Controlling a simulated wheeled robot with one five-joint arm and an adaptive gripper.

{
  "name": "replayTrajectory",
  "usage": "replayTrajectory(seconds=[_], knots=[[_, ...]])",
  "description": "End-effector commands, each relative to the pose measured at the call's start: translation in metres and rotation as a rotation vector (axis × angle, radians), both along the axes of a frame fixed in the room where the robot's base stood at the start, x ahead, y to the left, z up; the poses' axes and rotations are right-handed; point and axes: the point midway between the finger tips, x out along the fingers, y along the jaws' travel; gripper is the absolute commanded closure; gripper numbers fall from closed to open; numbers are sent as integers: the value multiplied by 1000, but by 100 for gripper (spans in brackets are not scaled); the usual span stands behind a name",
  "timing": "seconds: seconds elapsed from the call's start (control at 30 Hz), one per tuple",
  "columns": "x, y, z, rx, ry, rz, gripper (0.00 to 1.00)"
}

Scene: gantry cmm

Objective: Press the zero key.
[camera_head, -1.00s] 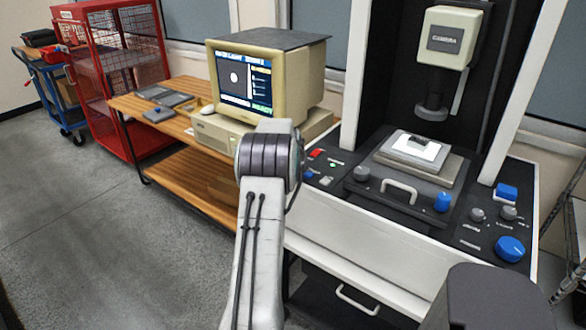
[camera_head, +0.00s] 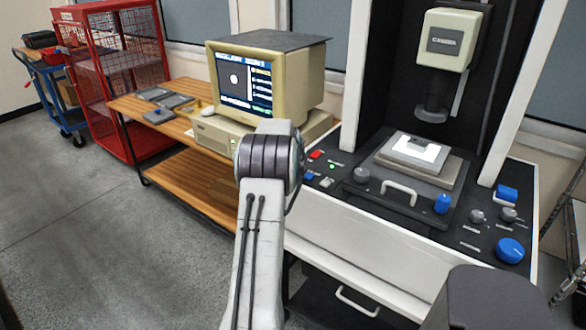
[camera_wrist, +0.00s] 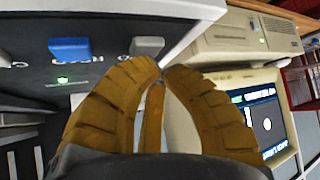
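The machine's dark control panel carries a blue key (camera_head: 309,175), a pale grey key (camera_head: 326,182), a red key (camera_head: 317,154) and a lit green lamp (camera_head: 333,166) at its left end. The labels are too small to read, so I cannot tell which is the zero key. In the wrist view the blue key (camera_wrist: 70,48) and the grey key (camera_wrist: 147,46) show near my gripper (camera_wrist: 162,70). Its orange fingers are shut with the tips together and nothing between them. The tips appear close to the grey key; contact cannot be told. In the head view my gripper is hidden behind my arm.
A stage with a lit plate (camera_head: 450,177) sits under the camera head (camera_head: 453,40). Several knobs stand along the panel, including a large blue one (camera_head: 510,250). A beige monitor (camera_head: 265,75) stands on the wooden bench (camera_head: 190,165) at left.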

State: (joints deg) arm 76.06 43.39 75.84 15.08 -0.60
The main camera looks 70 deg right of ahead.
Motion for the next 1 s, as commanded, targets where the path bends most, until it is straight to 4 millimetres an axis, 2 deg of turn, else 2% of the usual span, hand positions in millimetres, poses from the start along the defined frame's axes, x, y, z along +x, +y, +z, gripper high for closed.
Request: replayTrajectory(seconds=[0.13,0.67,1.0], knots=[[0,0,7,-2,0,0,100],[0,0,13,-3,-1,0,100],[0,0,40,-4,-1,0,100]])
